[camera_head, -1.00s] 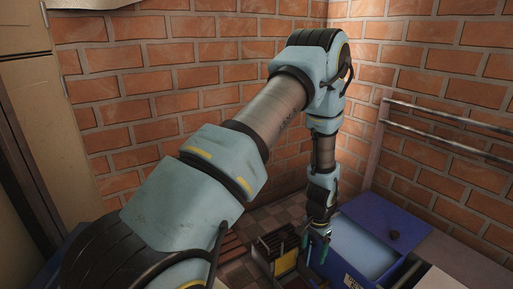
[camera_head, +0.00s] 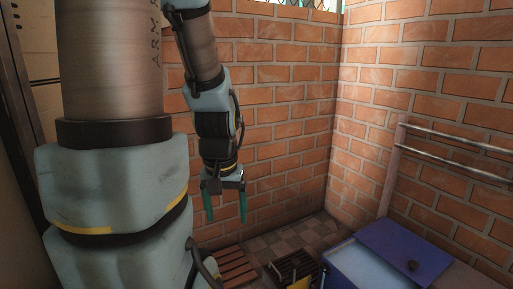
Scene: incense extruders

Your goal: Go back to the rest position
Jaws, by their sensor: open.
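My gripper (camera_head: 226,205) hangs from my raised arm left of the picture's middle, with its two teal fingers pointing down. The fingers are apart with nothing between them. It is in front of the brick wall and touches nothing that I can see. My arm fills the left part of the view and hides what is behind it.
A blue box (camera_head: 363,268) with a blue lid (camera_head: 405,250) stands at the lower right. A dark slatted rack (camera_head: 295,268) is left of it, and a brown wooden slatted piece (camera_head: 234,268) further left. Metal rails (camera_head: 455,150) run along the right brick wall (camera_head: 430,60).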

